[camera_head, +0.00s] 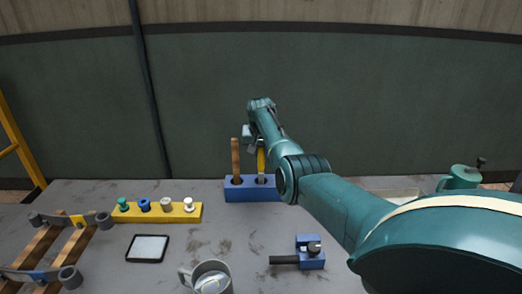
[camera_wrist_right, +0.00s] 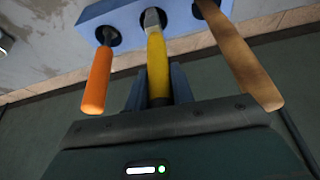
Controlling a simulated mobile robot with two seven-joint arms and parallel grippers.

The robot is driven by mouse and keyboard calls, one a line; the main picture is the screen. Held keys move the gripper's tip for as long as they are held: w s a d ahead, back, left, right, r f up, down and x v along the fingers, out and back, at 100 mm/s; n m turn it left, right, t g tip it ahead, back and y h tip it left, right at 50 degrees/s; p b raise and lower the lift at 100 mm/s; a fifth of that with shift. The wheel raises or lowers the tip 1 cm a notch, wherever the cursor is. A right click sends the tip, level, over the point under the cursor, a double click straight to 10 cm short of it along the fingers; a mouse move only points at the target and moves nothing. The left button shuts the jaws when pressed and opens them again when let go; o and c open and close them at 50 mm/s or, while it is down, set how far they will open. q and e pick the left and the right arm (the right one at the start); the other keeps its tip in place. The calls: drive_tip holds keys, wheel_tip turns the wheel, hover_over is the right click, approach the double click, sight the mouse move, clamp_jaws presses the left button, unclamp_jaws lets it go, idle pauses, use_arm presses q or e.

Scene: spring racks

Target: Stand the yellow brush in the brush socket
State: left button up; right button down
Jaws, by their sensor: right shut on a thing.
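The yellow brush (camera_head: 261,160) is upright over the middle hole of the blue socket block (camera_head: 235,194) at the back of the table. My right gripper (camera_head: 259,143) is shut on its handle from above. In the right wrist view the yellow brush (camera_wrist_right: 157,66) lies between the fingers of the right gripper (camera_wrist_right: 157,88). Its metal end is at the middle hole of the blue block (camera_wrist_right: 180,17); how deep it sits I cannot tell. My left gripper is not in view.
A wooden handle (camera_head: 235,158) and an orange-handled tool (camera_wrist_right: 97,80) stand in the outer holes. A yellow rack (camera_head: 155,213) with spools, a dark tablet (camera_head: 148,248), a metal mug (camera_head: 210,279) and a blue clamp (camera_head: 311,258) are on the table.

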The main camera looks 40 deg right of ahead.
sight(261, 159)
drive_tip(key=shift+f, duration=0.3)
idle(0.4)
drive_tip(key=shift+f+b, duration=1)
drive_tip(key=shift+f, duration=0.2)
drive_tip(key=c, duration=1.1)
unclamp_jaws()
